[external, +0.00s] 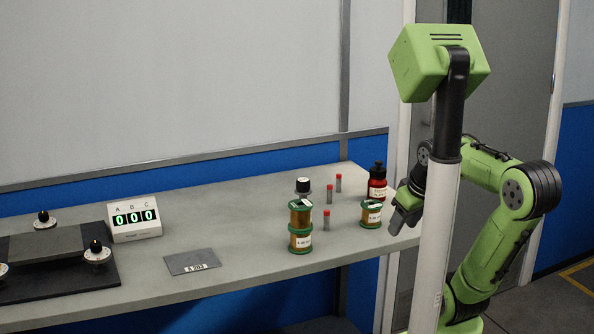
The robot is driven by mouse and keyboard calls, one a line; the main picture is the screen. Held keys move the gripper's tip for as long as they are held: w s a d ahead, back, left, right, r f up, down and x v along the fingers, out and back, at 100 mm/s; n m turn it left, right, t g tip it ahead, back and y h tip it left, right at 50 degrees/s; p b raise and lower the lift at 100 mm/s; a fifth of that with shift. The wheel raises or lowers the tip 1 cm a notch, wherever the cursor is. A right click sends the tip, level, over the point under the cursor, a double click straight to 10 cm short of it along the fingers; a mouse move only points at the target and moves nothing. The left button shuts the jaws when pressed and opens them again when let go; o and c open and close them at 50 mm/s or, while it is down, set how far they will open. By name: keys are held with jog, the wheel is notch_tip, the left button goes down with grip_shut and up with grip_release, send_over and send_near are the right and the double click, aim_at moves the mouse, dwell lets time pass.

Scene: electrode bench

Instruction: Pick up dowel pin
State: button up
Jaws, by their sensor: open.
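Three small grey upright pins with red tops stand on the bench and look the most like dowel pins: one at the back (338,184), one in the middle (329,195) and one in front (326,221). No label on them can be read. My gripper (398,222) is open over the right end of the bench, to the right of all three pins and apart from them. Its fingers point down and left. Whether anything is between the fingers is too small to see, and my white column hides part of the arm.
Two stacked green-rimmed amber spools (300,240) stand left of the front pin. Another spool (371,214) and a dark red bottle (377,184) stand between pins and gripper.

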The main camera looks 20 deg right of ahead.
jog(key=w+a+r+n+g+p, duration=0.2)
jog(key=w+r+n+p, duration=0.2)
jog(key=w+r+p, duration=0.45)
jog(key=n+g+y+p, duration=0.2)
jog(key=n+y+p, duration=0.1)
jog(key=n+p, duration=0.35)
send_over(327, 211)
jog(key=s+d, duration=0.1)
jog(key=d, duration=0.3)
jog(key=f, duration=0.2)
jog(key=shift+n, duration=0.35)
jog(key=b+x, duration=0.3)
jog(key=x, duration=0.7)
jog(key=shift+f, duration=0.3)
jog(key=b+x, duration=0.1)
jog(key=x, duration=0.4)
jog(key=shift+a+f, duration=0.2)
jog(key=shift+r, duration=0.1)
grip_shut()
